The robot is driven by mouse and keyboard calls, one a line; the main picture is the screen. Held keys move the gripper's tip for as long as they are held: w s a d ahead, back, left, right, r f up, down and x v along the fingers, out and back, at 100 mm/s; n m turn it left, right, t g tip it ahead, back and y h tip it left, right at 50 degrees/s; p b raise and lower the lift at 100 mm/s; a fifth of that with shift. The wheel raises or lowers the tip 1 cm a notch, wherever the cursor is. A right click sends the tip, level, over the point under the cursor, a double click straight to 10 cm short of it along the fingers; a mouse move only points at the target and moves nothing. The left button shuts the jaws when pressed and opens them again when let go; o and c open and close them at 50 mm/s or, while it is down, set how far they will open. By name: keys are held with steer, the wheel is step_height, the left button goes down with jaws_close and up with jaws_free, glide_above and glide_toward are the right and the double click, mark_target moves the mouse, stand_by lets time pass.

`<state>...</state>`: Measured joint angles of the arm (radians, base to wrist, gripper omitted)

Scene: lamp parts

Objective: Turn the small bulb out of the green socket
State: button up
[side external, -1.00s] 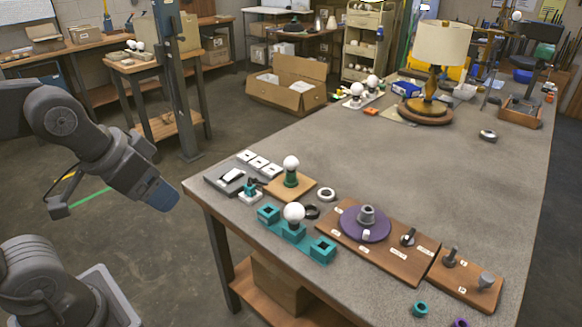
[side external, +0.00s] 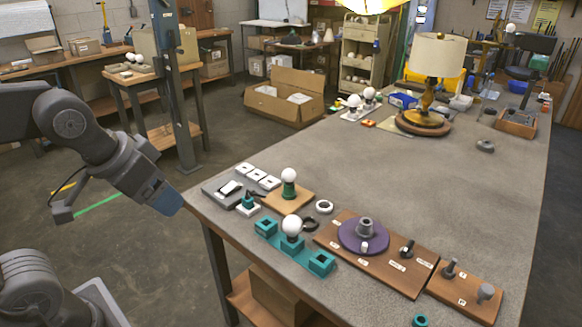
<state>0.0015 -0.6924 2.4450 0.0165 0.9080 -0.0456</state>
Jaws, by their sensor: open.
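The small white bulb (side external: 288,175) sits upright in the green socket (side external: 289,191). The socket stands on a small wooden board (side external: 306,197) near the table's left corner. My gripper (side external: 170,202) is at the left, beside that corner and well apart from the bulb. Its blue-grey end points down and right, and nothing shows in it. The picture is too small to make out its separate fingers.
Another white bulb (side external: 291,223) stands in a teal three-part holder (side external: 318,263) in front. A grey tray (side external: 222,192) and white switch blocks (side external: 257,175) lie behind. A purple disc (side external: 352,240) on a wooden board is right. The table's middle (side external: 400,165) is clear.

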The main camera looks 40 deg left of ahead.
steer(key=w+a+r+n+g, duration=0.1)
steer(key=w+r+n, duration=0.2)
steer(key=w, duration=0.6)
steer(key=n+g+y, duration=0.2)
steer(key=n+y, duration=0.2)
steer(key=n, duration=0.4)
glide_above(288, 179)
steer(key=s+d, duration=0.1)
steer(key=d, duration=0.2)
step_height(288, 179, down, 13)
steer(key=x, duration=1.4)
steer(key=shift+d, duration=0.15)
